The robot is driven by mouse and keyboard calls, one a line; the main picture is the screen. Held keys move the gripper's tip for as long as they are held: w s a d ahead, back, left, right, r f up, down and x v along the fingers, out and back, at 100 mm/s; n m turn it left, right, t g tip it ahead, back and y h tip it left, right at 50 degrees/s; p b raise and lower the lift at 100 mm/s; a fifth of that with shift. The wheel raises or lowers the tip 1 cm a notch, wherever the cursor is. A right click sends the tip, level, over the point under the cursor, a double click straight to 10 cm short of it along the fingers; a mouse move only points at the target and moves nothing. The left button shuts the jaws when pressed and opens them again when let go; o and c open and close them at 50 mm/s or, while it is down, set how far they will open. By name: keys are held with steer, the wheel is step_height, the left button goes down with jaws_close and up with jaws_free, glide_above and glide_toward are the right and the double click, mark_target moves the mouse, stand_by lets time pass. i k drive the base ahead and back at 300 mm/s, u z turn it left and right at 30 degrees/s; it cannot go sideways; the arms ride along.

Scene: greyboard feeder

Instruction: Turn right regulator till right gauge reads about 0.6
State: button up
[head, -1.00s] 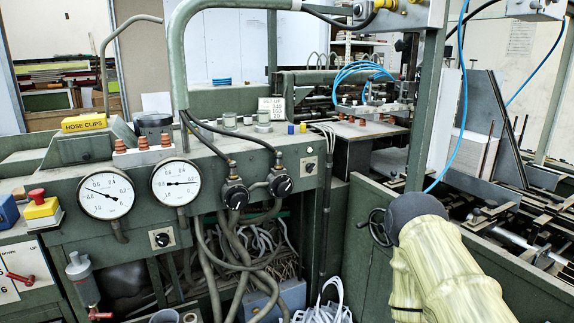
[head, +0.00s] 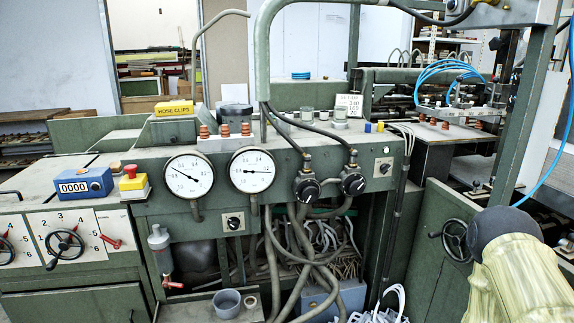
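The right regulator (head: 353,183) is a round black knob on the front of the green machine, with a hose rising from it. The left regulator (head: 307,189), a similar black knob, sits just left of it. The right gauge (head: 252,182) is a round white dial left of both knobs. Its needle lies nearly level, but the exact reading is too small to tell. The left gauge (head: 188,187) stands beside it, with its needle slanted. Part of my arm shows at the lower right, apart from the regulators. My gripper is not in view.
Hoses (head: 290,250) hang below the knobs in an open bay. A small selector switch (head: 383,167) sits right of the right regulator. A green frame post (head: 520,110) and a handwheel (head: 455,238) stand near my arm. A grey cup (head: 227,303) sits low in front.

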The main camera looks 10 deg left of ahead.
mark_target(354, 185)
steer(key=z, duration=0.05)
steer(key=k, duration=0.5)
steer(key=z, duration=1.1)
steer(key=i, duration=0.9)
steer(key=u, duration=2)
